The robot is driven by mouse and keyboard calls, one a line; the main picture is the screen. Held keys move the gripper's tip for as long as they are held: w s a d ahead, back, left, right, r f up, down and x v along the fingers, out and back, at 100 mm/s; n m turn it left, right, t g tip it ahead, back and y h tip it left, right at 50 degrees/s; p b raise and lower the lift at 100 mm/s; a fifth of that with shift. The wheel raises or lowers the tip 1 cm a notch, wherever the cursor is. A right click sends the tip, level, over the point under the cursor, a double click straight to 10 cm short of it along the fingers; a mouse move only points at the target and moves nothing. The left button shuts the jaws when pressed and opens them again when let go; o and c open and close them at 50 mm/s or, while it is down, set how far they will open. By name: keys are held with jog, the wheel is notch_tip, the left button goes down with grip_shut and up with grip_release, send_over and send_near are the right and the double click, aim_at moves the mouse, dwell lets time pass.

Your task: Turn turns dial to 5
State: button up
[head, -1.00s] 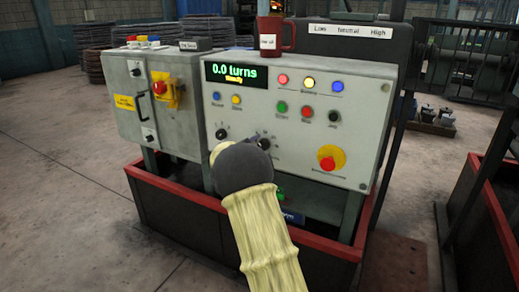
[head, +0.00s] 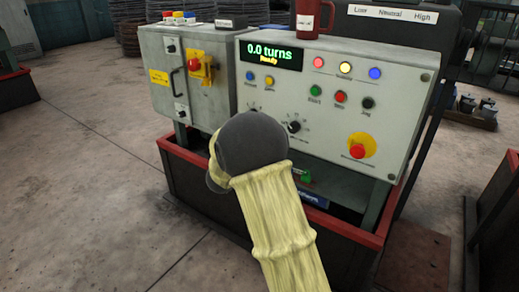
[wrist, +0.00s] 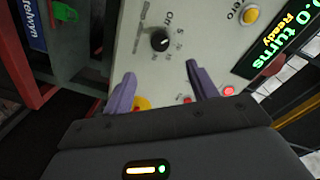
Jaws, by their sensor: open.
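The grey control panel (head: 330,90) shows "0.0 turns" and "Ready" on its display (head: 270,55). Two black dials sit low on the panel: the right dial (head: 294,126) shows clear, the left dial (head: 253,108) is partly hidden by my wrist. The wrist view shows one black dial (wrist: 159,40) with a white pointer line, an "Off" mark and a "5" mark. Which dial bears the turns label cannot be read. My gripper (wrist: 160,70) is open and empty, its purple fingers apart, short of that dial in the picture. In the head view my wrist hides the fingers.
A yellow-backed red stop button (head: 359,147) is at the panel's lower right. Coloured lamps and buttons are above the dials. A grey box with a handle (head: 188,85) stands left. A red mug (head: 306,18) is on top. A red-rimmed trough (head: 200,165) runs below.

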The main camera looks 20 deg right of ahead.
jog(key=v, duration=0.4)
jog(key=shift+s+a, duration=0.15)
